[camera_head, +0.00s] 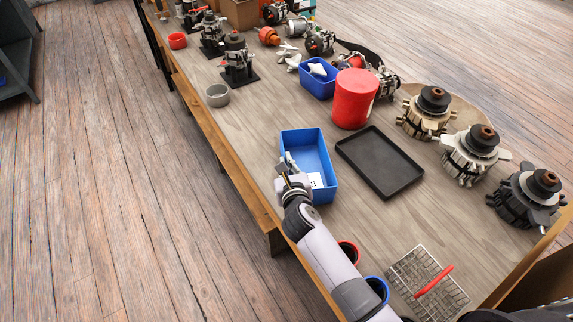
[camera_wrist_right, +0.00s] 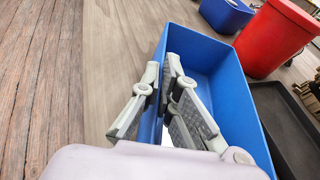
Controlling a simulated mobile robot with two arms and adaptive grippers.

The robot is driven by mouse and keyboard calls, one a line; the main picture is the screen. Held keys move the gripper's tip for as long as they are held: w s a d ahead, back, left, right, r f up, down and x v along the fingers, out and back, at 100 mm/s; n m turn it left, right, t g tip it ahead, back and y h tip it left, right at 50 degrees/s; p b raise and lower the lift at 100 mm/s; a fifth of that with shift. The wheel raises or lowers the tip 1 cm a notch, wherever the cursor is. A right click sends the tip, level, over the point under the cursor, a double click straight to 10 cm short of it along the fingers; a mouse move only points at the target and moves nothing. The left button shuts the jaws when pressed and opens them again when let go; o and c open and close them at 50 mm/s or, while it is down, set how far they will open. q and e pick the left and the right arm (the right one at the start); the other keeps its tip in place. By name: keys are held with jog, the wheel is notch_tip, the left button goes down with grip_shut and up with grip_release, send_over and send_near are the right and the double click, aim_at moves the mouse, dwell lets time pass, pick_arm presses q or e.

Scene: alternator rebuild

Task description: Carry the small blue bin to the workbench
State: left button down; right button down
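A blue bin (camera_head: 325,160) stands on the long wooden workbench (camera_head: 245,150), near its left edge. In the right wrist view the grey fingers (camera_wrist_right: 174,95) look parted, over the left wall of the bin (camera_wrist_right: 222,95); whether the pads touch the wall cannot be told. A second blue bin (camera_head: 318,89), farther back, holds a white part; it also shows in the wrist view (camera_wrist_right: 226,14). My left gripper is not in view.
A black tray (camera_head: 378,163) lies right of the near bin, with a red tub (camera_head: 354,100) behind it. Several alternators (camera_head: 470,155) line the right side. Open floor (camera_head: 110,170) lies to the left.

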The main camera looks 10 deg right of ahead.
jog(key=c, duration=1.8)
grip_release()
jog(key=shift+s, duration=0.1)
jog(key=v, duration=1.2)
jog(key=shift+b, duration=0.3)
